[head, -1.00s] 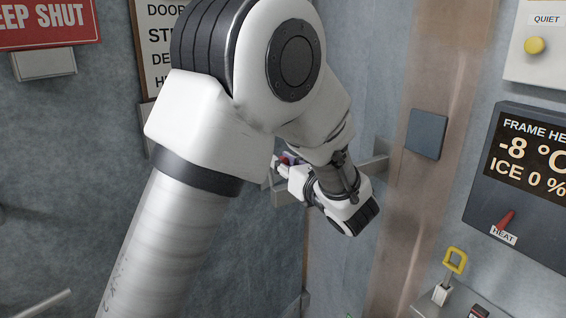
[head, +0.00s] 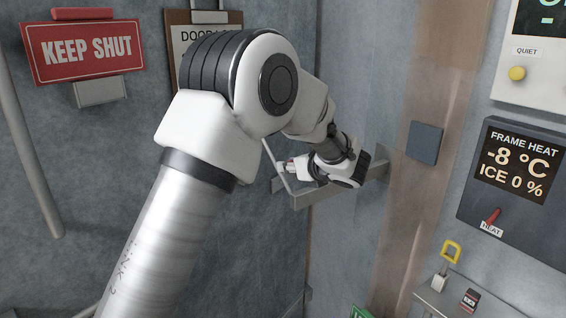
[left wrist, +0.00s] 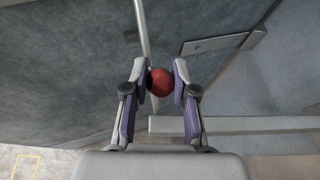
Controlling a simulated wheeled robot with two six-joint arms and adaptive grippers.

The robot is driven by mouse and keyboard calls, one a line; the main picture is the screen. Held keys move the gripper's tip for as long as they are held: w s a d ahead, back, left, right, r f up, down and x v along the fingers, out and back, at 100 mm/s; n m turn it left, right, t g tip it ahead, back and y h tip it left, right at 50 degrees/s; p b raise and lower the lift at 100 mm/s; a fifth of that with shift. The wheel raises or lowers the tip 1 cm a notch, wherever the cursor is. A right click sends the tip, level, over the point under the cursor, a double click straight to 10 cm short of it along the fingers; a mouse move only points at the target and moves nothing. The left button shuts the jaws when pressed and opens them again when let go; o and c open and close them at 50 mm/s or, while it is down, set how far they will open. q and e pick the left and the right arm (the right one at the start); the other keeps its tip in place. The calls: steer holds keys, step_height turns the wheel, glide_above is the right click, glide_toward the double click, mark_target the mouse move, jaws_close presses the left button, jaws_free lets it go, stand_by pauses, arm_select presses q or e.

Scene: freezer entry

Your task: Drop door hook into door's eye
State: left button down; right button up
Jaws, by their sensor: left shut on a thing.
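My left gripper (head: 287,166) is beside the grey door, at the metal bar across the door edge. In the left wrist view its two fingers (left wrist: 166,80) are closed around a red ball knob (left wrist: 160,82). A thin pale rod (left wrist: 143,28) runs from near the knob to the top of that view; it looks like the door hook. In the head view a thin pale rod (head: 272,158) shows just left of the gripper. My own wrist partly hides the grip there. I cannot make out the door's eye. My right gripper is not in view.
A metal bar (head: 318,192) crosses from door to frame close below the gripper. To the right are a dark square plate (head: 425,142), a frame heat panel (head: 512,170) and a shelf with a yellow loop (head: 451,251). A red sign (head: 85,50) hangs at upper left.

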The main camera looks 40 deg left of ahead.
arm_select(q)
steer(key=shift+a+f, duration=0.4)
steer(key=shift+a, duration=0.4)
steer(key=shift+a+f+h, duration=0.15)
steer(key=shift+a+h, duration=0.2)
steer(key=shift+h, duration=0.25)
steer(key=shift+s+a+f+b, duration=0.1)
steer(key=shift+a+f+b, duration=0.35)
steer(key=shift+a, duration=0.35)
steer(key=a+f+h, duration=0.1)
steer(key=a+f, duration=0.1)
steer(key=shift+a+f+n+h, duration=0.3)
steer(key=shift+a+f, duration=0.1)
steer(key=shift+f, duration=0.05)
